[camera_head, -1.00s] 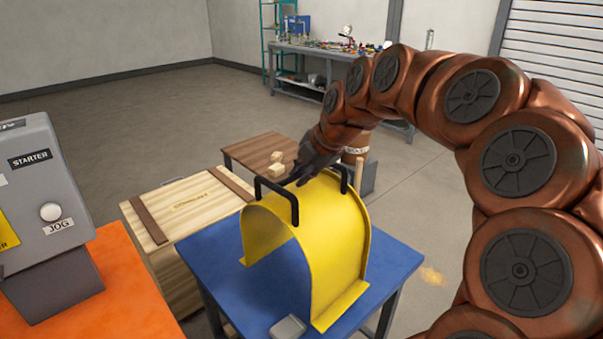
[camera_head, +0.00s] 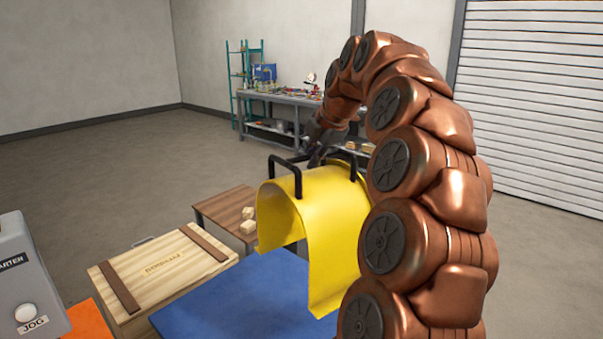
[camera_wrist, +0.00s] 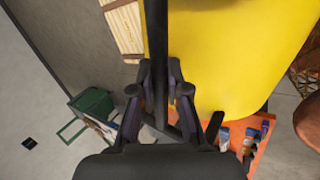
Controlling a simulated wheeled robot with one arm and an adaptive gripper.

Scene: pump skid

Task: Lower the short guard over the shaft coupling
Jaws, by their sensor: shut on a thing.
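The yellow arched guard (camera_head: 325,215) has two black handles on its top. My gripper (camera_head: 318,150) is at the top of the guard in the head view, partly hidden by dark parts. In the wrist view my gripper (camera_wrist: 160,98) is shut on a black handle bar (camera_wrist: 156,40), with the yellow guard (camera_wrist: 220,45) just beyond and to the right. The guard hangs above the right part of the blue table (camera_head: 235,305). My arm hides its right side. The shaft coupling is not in view.
A wooden crate (camera_head: 160,270) stands left of the blue table, with a low brown table (camera_head: 225,212) behind. A grey starter box (camera_head: 25,275) is at lower left. The wrist view shows a green box (camera_wrist: 92,108) and an orange surface with several items (camera_wrist: 262,135).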

